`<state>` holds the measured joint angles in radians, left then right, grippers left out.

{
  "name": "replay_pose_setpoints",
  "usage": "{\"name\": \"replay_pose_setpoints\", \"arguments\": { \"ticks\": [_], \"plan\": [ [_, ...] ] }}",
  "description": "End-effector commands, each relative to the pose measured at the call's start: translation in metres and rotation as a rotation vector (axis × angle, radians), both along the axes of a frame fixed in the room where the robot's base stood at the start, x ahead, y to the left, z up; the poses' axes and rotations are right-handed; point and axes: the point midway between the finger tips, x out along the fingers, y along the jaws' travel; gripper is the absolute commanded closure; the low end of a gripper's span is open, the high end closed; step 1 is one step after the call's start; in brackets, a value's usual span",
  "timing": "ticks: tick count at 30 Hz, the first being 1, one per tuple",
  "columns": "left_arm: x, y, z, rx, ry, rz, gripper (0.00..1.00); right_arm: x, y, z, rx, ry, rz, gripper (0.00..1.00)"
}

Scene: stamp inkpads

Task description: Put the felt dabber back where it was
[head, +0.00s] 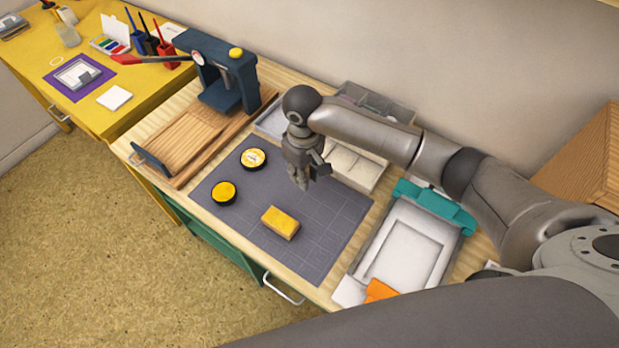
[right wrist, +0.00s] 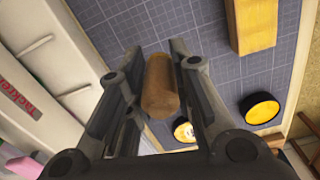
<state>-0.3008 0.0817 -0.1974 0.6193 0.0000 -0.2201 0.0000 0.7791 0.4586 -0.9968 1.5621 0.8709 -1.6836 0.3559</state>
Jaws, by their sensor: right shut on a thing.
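The felt dabber (right wrist: 162,88) is a brown cylinder between the fingers of my right gripper in the right wrist view. My right gripper (head: 299,183) is shut on it, over the back part of the grey gridded mat (head: 330,223); the dabber is hard to make out in the head view. In the right wrist view the gripper (right wrist: 160,75) has the mat behind the dabber; I cannot tell the height above it. My left gripper is not in view.
A white divided tray (head: 368,178) is behind, a blue press (head: 222,75) back left, a teal-clamped frame (head: 408,245) right. The mat's right part is clear.

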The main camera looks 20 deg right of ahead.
Motion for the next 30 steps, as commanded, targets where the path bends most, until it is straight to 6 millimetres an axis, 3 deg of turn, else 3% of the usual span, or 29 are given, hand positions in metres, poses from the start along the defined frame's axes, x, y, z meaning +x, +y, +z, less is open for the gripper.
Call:
{"name": "replay_pose_setpoints", "arguments": {
  "ticks": [9,15,27,28,30],
  "plan": [
    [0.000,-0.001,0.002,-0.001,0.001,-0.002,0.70,0.013,-0.019,-0.026,-0.003,0.001,-0.004,0.94],
    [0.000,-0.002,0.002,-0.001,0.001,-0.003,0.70,0.013,-0.017,-0.052,0.000,-0.001,0.000,0.94],
    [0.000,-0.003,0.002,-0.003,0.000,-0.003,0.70,0.012,-0.017,-0.058,0.000,-0.001,-0.001,0.94],
    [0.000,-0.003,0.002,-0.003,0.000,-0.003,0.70,0.012,-0.017,-0.058,0.000,-0.001,-0.001,0.77],
    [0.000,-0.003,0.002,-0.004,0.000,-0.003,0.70,0.012,-0.017,-0.058,0.000,-0.001,-0.001,0.68]
  ]
}}
